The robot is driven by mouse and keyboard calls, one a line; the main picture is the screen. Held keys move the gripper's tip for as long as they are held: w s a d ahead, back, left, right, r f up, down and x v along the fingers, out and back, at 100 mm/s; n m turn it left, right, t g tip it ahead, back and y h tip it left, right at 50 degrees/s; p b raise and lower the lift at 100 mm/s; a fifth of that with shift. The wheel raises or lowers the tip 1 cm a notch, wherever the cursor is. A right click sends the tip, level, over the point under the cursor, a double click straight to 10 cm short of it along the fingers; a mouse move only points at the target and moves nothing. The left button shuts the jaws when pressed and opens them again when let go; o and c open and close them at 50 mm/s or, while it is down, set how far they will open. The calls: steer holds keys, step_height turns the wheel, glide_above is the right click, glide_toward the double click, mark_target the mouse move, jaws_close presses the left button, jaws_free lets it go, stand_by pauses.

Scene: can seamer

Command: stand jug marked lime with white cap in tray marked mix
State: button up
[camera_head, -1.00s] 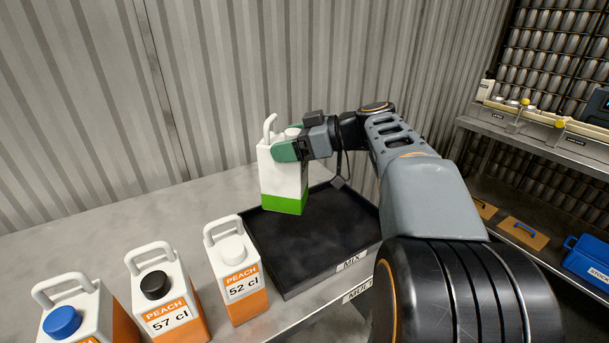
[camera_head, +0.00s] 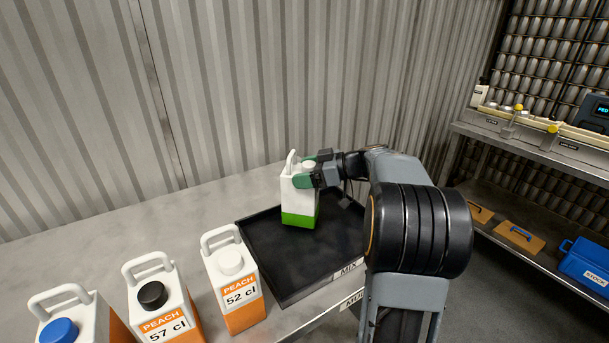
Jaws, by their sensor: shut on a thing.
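A white jug with a green lower band (camera_head: 298,207) is held upright over the back part of the black tray marked MIX (camera_head: 286,293). Its top looks white, with a handle at the left; no lime lettering shows on the sides in view. My gripper (camera_head: 306,177) is shut on the jug near its top, from the right. The jug's base appears at or just above the tray floor; I cannot tell whether it touches.
Jugs marked PEACH stand left of the tray: one with a white cap (camera_head: 240,299), one with a black cap (camera_head: 167,318), one with a blue cap (camera_head: 88,318). A corrugated wall (camera_head: 240,90) rises behind. A shelf rack (camera_head: 545,148) stands at the right.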

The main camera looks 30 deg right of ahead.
steer(key=shift+f, duration=0.3)
steer(key=shift+f+b, duration=0.2)
steer(key=shift+b, duration=0.15)
steer(key=o, duration=1.4)
steer(key=shift+r, duration=0.1)
steer(key=shift+r+p, duration=0.2)
steer(key=shift+p, duration=0.25)
steer(key=v, duration=1.2)
steer(key=shift+b, duration=0.35)
steer(key=shift+s+a, duration=0.1)
